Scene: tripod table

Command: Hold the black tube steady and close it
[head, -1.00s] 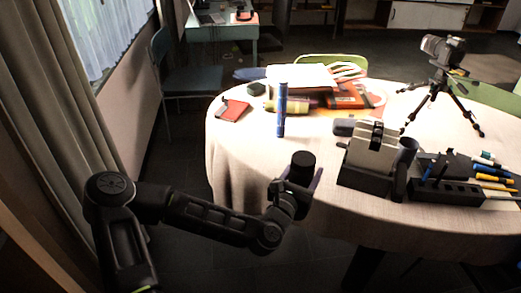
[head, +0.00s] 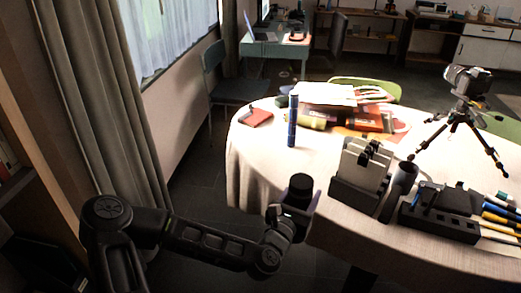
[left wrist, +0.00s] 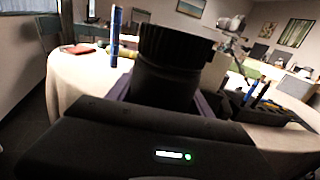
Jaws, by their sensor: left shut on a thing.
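The black tube (head: 298,193) stands roughly upright in my left gripper (head: 292,213), held in the air off the table's front left edge. In the left wrist view the tube (left wrist: 168,82) fills the middle, with a finger of my left gripper (left wrist: 166,98) on each side. A wider, ribbed black cap-like part (left wrist: 178,43) sits at its top; I cannot tell whether it is fully seated. My right gripper is not in view.
The round table (head: 262,165) has a white cloth. A grey holder (head: 362,170), a grey cup (head: 400,188), a black pen organizer (head: 437,222) and a camera tripod (head: 455,125) occupy the right side.

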